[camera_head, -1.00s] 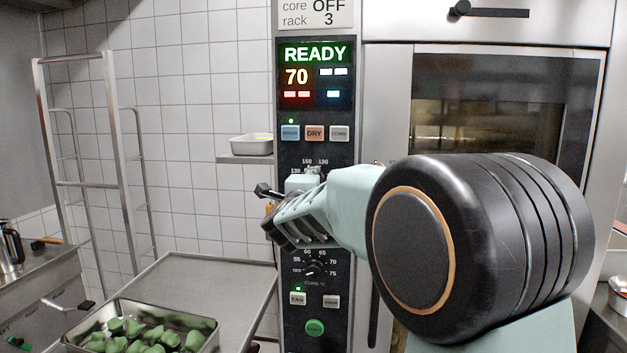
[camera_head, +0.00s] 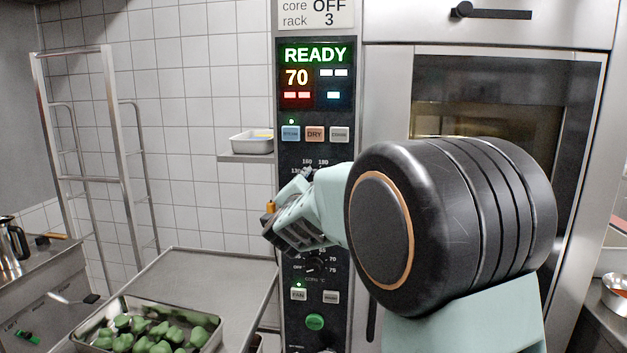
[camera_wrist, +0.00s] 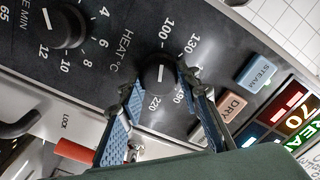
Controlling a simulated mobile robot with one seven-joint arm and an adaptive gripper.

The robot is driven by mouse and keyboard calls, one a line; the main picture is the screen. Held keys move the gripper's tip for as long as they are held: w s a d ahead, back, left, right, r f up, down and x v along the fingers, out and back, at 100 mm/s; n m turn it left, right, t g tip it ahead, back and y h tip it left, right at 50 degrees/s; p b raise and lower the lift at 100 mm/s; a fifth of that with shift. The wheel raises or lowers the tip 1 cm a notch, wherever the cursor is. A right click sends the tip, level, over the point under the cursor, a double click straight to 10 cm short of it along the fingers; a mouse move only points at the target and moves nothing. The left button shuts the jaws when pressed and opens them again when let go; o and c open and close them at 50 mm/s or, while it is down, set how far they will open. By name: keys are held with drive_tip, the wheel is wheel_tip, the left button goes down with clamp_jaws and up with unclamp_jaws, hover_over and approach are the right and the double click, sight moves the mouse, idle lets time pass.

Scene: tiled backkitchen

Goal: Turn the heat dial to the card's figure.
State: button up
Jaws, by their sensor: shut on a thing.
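The heat dial (camera_wrist: 158,73) is a black round knob with a white mark, on the dark control panel (camera_head: 288,185). In the wrist view, figures such as 100, 130, 190 and 220 ring it; I cannot tell exactly which figure the mark meets. My gripper (camera_wrist: 161,82) is shut on the dial, one blue-grey finger on each side. In the head view my gripper and arm hide the knob; some scale figures show above. The card (camera_head: 316,14) shows only "core OFF" and "rack 3"; its upper part is cut off.
The display (camera_head: 316,72) reads READY and 70. Steam, dry and combi buttons sit just above the heat dial, and a core dial (camera_head: 315,265) below. A minutes dial (camera_wrist: 65,27) is nearby. A tray of green pieces (camera_head: 150,330) stands lower left; the oven door is right.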

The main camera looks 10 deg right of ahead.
drive_tip(key=shift+r+n, duration=0.15)
drive_tip(key=shift+n, duration=0.15)
drive_tip(key=o, duration=1.2)
drive_tip(key=shift+c, duration=0.2)
drive_tip(key=v, duration=1.2)
